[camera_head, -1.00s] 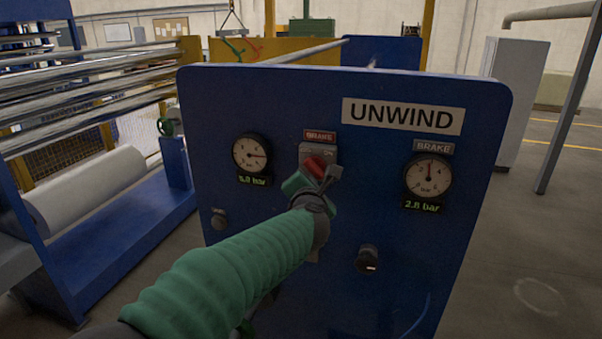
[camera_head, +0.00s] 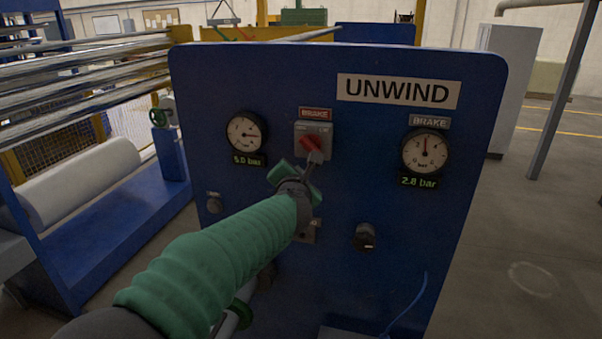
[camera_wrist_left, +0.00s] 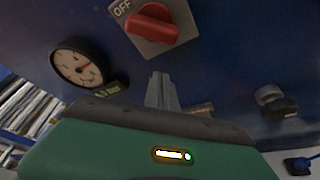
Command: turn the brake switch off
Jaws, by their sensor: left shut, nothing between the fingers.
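The brake switch is a red rotary handle (camera_head: 311,145) on a grey plate under a red "BRAKE" label, on the blue unwind panel (camera_head: 270,110). In the left wrist view the red handle (camera_wrist_left: 152,24) lies across its plate, with one end near the word "OFF". My left gripper (camera_head: 315,159) is shut and empty, just below the handle in the head view. In the left wrist view its closed fingertips (camera_wrist_left: 161,78) show below the handle, with a gap in the picture. The exact depth between them is unclear. My right gripper is not in view.
A left gauge (camera_head: 247,132) reads 5.0 bar and a right gauge (camera_head: 424,152) reads 2.8 bar. A black knob (camera_head: 365,236) sits at lower right of the switch. A white roll (camera_head: 80,180) and metal rollers stand at the left.

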